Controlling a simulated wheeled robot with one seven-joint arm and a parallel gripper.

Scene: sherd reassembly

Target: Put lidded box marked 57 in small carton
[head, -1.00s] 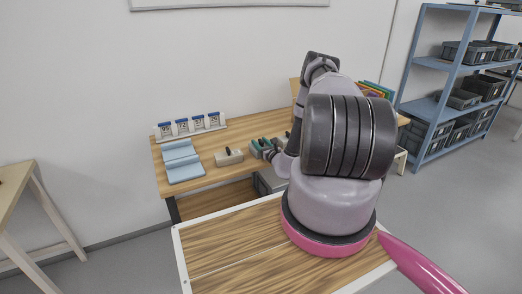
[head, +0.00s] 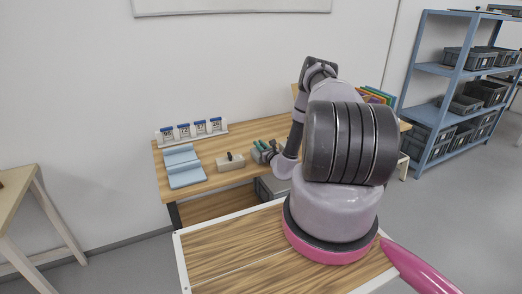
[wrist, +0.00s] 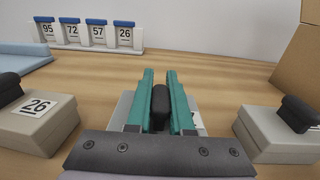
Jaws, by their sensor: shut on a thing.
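My gripper (wrist: 160,74), with teal fingers, is shut on the black knob (wrist: 160,104) of a pale grey lidded box (wrist: 126,104). This box is mostly hidden under the fingers and wrist; only a sliver of its label shows, so I cannot read its whole number. In the head view my gripper (head: 264,148) is low over the wooden table. A brown cardboard carton (wrist: 297,62) stands at the right in the wrist view; its inside is hidden. It is mostly hidden behind my arm in the head view.
A lidded box marked 26 (wrist: 38,123) stands left of my gripper, and another lidded box (wrist: 275,135) stands close on the right.

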